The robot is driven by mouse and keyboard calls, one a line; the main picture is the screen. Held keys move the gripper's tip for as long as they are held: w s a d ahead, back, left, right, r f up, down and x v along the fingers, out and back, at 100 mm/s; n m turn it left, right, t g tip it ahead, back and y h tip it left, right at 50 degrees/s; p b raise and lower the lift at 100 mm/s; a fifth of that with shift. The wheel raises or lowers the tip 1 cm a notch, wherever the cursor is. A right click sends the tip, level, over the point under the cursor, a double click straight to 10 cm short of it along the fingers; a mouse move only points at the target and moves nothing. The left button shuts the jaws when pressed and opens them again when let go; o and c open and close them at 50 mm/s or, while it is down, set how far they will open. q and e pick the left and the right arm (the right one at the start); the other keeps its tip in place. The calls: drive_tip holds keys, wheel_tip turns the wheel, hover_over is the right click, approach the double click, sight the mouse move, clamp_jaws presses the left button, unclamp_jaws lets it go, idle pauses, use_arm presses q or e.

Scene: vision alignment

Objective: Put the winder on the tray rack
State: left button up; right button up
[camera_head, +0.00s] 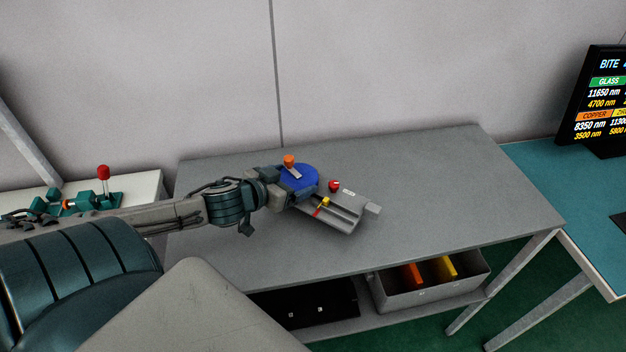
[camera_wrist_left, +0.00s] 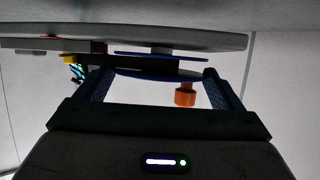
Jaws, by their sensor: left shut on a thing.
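The winder has a grey base (camera_head: 352,193), a blue reel (camera_head: 302,182) and a crank with an orange knob (camera_head: 289,160). Small red and yellow parts sit on its right portion. My left gripper (camera_head: 290,186) is shut on the reel. In the left wrist view the reel (camera_wrist_left: 160,74) is between the fingers of my left gripper (camera_wrist_left: 158,82), and the orange knob (camera_wrist_left: 185,95) hangs down in the picture. I cannot tell whether the base touches the grey table. No thing is clearly recognisable as the tray rack. My right gripper is not in view.
The grey table (camera_head: 440,190) is clear to the right of the winder. Below it, a lower shelf holds a grey bin (camera_head: 430,292) with orange and yellow pieces, and a black tray (camera_head: 305,305). A teal table (camera_head: 575,190) with a screen (camera_head: 600,100) stands right.

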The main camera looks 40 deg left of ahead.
sight(310, 165)
use_arm(q)
drive_tip(key=shift+w+d+b, duration=0.15)
drive_tip(key=shift+w+b, duration=0.3)
drive_tip(key=shift+w, duration=0.8)
drive_tip(key=w, duration=0.5)
drive_tip(key=shift+f, duration=0.65)
wheel_tip(310, 165, down, 2)
drive_tip(key=shift+f+p, duration=0.1)
drive_tip(key=shift+p, duration=0.45)
drive_tip(key=shift+f, duration=0.25)
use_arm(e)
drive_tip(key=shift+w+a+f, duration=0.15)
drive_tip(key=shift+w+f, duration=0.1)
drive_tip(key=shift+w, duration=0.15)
use_arm(q)
drive_tip(key=o, duration=1)
drive_tip(key=shift+f, duration=0.15)
drive_tip(key=shift+o, duration=0.2)
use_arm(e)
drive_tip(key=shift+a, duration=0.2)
